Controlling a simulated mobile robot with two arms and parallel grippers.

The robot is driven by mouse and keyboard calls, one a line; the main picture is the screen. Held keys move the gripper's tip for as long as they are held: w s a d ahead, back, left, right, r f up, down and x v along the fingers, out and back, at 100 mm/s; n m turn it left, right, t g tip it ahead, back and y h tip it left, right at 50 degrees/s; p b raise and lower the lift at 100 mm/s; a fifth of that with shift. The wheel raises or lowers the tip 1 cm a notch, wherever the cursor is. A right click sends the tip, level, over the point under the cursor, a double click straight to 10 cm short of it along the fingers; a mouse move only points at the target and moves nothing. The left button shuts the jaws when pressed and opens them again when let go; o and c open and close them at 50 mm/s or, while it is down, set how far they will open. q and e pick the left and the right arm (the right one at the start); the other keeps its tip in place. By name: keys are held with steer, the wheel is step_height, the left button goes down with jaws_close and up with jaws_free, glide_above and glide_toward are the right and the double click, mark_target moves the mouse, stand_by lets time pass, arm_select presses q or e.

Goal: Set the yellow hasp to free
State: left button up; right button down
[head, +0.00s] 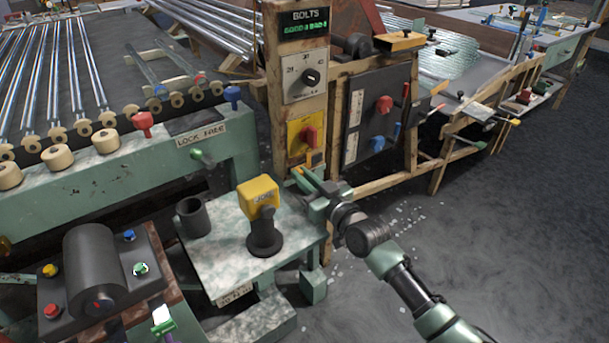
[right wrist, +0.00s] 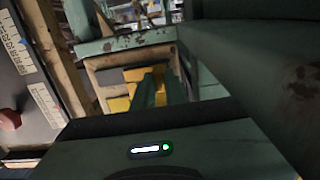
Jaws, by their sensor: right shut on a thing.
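The yellow hasp (right wrist: 138,76) shows in the right wrist view as a small yellow piece at the low end of the wooden post, partly hidden by my fingers. My right gripper (head: 308,177) reaches in from the lower right to the foot of the post, just below the yellow plate with a red knob (head: 308,136). In the right wrist view its two fingers (right wrist: 160,88) are close together at the yellow piece, shut on it. The hasp's exact setting is hidden by the gripper. My left gripper is not seen.
A green-topped stand beside the gripper carries a yellow block on a dark post (head: 260,205) and a dark cup (head: 192,216). A dark panel with a red knob (head: 384,104) is right of the post. The floor (head: 500,230) at right is clear.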

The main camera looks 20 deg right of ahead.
steer(key=shift+s+a+f, duration=0.1)
steer(key=shift+a+f, duration=0.05)
steer(key=shift+a, duration=0.05)
steer(key=c, duration=1.5)
jaws_free()
steer(key=shift+o, duration=0.3)
